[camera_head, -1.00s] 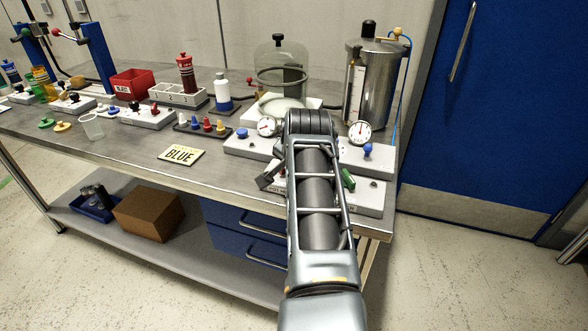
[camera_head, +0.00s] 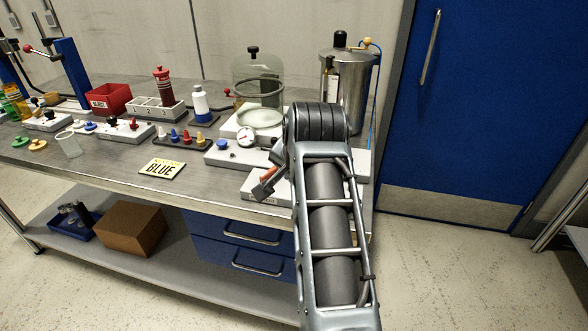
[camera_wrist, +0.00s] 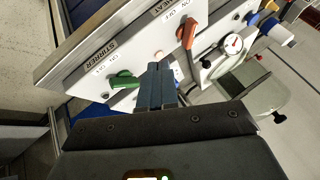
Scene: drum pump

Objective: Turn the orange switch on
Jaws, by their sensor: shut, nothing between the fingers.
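The orange switch (camera_wrist: 187,34) is a lever on a light panel (camera_wrist: 135,40) beside the HEAT label, with ON and OFF marks. In the head view its orange part (camera_head: 268,173) shows just left of my arm. A green switch (camera_wrist: 123,79) sits beside the STIRRER label on the same panel. My gripper (camera_wrist: 157,70) is shut and empty, its fingertips over the panel between the two switches. It appears apart from the orange lever. In the head view my arm hides most of the panel, including the green switch.
A dial gauge (camera_wrist: 232,44) and a blue knob (camera_wrist: 253,19) lie beyond the orange switch. A glass bell jar (camera_head: 257,80) and a steel tank (camera_head: 345,88) stand behind.

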